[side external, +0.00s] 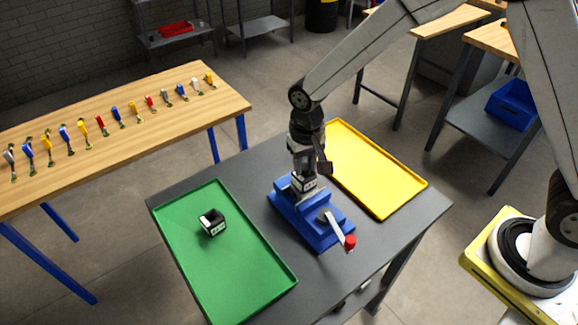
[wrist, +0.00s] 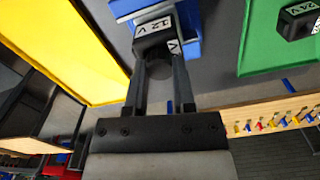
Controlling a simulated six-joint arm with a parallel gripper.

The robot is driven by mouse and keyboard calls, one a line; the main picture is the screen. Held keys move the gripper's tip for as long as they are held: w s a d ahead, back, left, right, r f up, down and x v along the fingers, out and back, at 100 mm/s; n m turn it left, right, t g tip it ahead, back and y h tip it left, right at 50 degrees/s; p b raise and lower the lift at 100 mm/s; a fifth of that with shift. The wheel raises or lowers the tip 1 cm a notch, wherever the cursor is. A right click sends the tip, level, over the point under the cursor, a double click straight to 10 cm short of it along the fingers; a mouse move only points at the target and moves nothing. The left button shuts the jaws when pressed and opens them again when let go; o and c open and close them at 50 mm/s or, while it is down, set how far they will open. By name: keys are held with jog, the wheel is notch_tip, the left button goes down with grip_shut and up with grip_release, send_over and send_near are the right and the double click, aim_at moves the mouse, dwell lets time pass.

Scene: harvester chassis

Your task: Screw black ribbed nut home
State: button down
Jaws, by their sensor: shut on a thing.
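A black block with a white "12 V" label (wrist: 154,35) is at the blue vise (side external: 311,216), directly below my gripper (side external: 305,172). The block also shows in the side view (side external: 309,186). In the wrist view my gripper (wrist: 161,68) has its two fingers close about a dark round piece (wrist: 160,71) against the block's near face. This appears to be the black nut; its ribs and thread are too dark and small to make out. My gripper is shut on it, pointing down. How far the nut is seated is hidden.
The vise has a lever with a red knob (side external: 349,242) at its front. A green tray (side external: 272,276) on the left holds another black block (side external: 212,223), labelled "24 V" in the wrist view. An empty yellow tray (side external: 375,170) lies to the right.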

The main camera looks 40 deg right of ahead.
jog(key=shift+m, duration=0.5)
jog(key=m, duration=0.5)
dwell(0.3)
jog(key=c, duration=0.7)
grip_release()
jog(key=shift+o, duration=0.2)
